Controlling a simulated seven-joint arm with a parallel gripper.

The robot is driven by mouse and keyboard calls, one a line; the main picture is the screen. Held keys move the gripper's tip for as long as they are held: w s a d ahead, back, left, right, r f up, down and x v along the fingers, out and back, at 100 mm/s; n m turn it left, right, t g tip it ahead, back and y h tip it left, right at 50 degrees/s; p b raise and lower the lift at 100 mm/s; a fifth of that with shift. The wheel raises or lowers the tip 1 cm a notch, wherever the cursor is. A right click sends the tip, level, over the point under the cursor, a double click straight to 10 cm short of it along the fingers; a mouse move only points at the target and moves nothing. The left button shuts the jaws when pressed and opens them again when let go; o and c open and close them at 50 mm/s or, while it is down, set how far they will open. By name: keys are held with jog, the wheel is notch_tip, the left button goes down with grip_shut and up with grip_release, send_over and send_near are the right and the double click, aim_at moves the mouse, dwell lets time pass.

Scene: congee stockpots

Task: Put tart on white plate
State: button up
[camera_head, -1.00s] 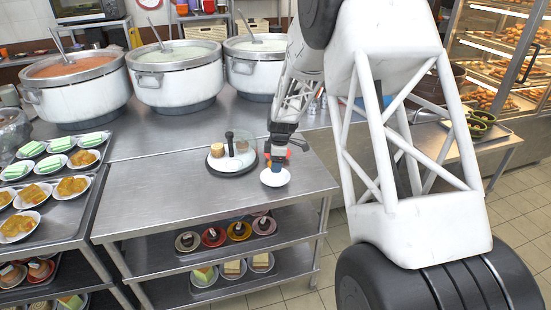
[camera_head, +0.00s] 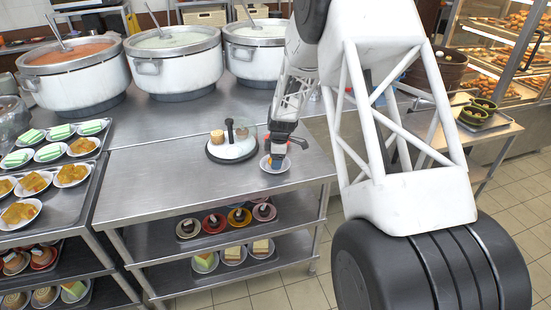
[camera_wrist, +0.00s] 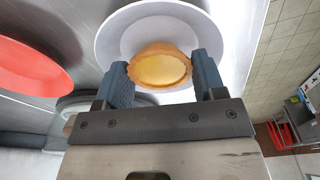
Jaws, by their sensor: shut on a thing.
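The tart (camera_wrist: 160,70), with a brown crust and pale yellow filling, is between the two blue fingers of my gripper (camera_wrist: 163,78) in the wrist view. My gripper is shut on it. The white plate (camera_wrist: 115,45) lies directly behind the tart in that view; I cannot tell whether the tart touches it. In the head view my gripper (camera_head: 276,163) points down over the white plate (camera_head: 265,167) near the right edge of the steel table, and it hides the tart and part of the plate.
A red plate (camera_wrist: 30,62) shows at left in the wrist view. Large stockpots (camera_head: 175,68) stand behind. The table's front left (camera_head: 150,185) is clear.

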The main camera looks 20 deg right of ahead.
jog(key=shift+f, duration=0.55)
dwell(0.9)
jog(key=o, duration=0.8)
jog(key=shift+s, duration=0.1)
jog(key=shift+c, duration=1.2)
jog(key=shift+f, duration=0.1)
jog(key=shift+r, duration=0.4)
jog(key=shift+o, duration=0.7)
jog(key=shift+d+r, duration=0.1)
jog(key=shift+r, duration=0.2)
jog(key=shift+d+r, duration=0.15)
jog(key=shift+r, duration=1.55)
jog(key=shift+r, duration=0.25)
